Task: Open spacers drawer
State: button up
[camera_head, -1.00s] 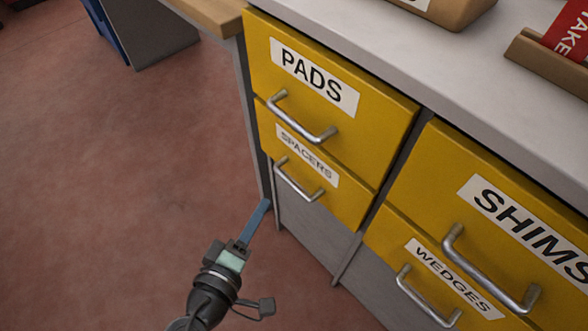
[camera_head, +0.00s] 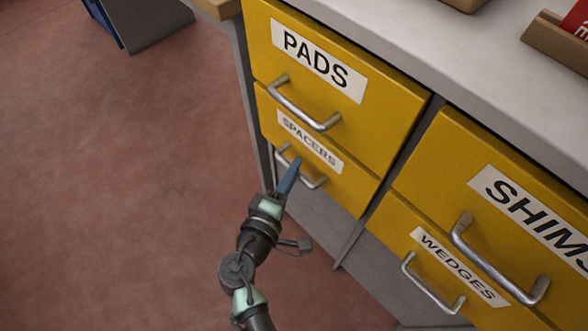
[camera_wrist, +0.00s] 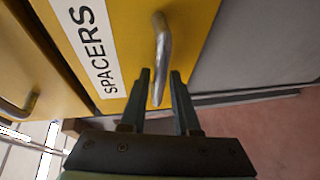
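The spacers drawer (camera_head: 338,183) is a yellow front with a white SPACERS label, below the PADS drawer; it looks shut, flush with its neighbours. Its silver bar handle (camera_head: 313,184) runs along the lower front, and my gripper's blue finger covers part of it in the head view. In the wrist view the handle (camera_wrist: 162,50) points down between my gripper's two fingertips. My gripper (camera_wrist: 158,75) is open, with a gap visible on both sides of the bar. The head view shows my gripper (camera_head: 292,172) right in front of the handle.
The PADS drawer (camera_head: 380,105) and its handle (camera_head: 303,104) are just above. The SHIMS drawer (camera_head: 470,160) and WEDGES drawer (camera_head: 400,225) stand to the right. A grey worktop (camera_head: 440,60) covers the cabinet. Red floor (camera_head: 120,200) to the left is clear.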

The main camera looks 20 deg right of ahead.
jog(key=shift+w+d, duration=0.25)
jog(key=shift+d, duration=0.05)
grip_shut()
dwell(1.3)
